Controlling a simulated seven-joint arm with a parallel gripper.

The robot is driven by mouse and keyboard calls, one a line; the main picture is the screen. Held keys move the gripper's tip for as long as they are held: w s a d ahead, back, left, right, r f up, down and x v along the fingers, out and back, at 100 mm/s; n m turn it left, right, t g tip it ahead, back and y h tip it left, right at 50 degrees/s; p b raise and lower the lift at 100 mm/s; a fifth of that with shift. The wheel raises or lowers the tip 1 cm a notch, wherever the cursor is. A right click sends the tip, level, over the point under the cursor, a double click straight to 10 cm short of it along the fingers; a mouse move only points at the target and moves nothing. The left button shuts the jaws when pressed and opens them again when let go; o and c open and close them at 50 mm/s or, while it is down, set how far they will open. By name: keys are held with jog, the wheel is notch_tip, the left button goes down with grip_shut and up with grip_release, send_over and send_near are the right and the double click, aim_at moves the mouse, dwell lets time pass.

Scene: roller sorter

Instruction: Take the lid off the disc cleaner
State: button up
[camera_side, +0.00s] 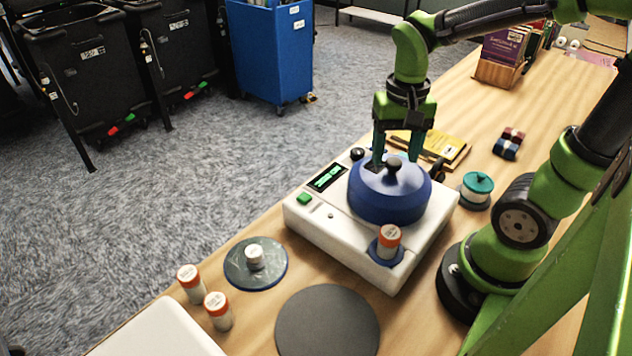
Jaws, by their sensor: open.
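The disc cleaner (346,240) is a white box with a small green display and a green button, standing on the wooden table. Its blue domed lid (386,203) sits on top, with a dark knob (394,166) at the centre. My gripper (397,160) points down over the lid, open, with its dark fingers apart on either side of the knob. The fingertips are at about knob height. Whether either finger touches the knob or lid I cannot tell. What lies under the lid is hidden.
An orange-capped bottle (389,240) stands in the cleaner's front corner; two more stand at the front left. A disc with a white hub (256,265) and a dark round mat (327,322) lie in front. A teal-topped container (477,188) and yellow book (440,149) are close behind.

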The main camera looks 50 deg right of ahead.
aim_at(391, 176)
notch_tip(391, 176, down, 2)
jog(key=shift+f, duration=0.15)
grip_shut()
dwell(0.3)
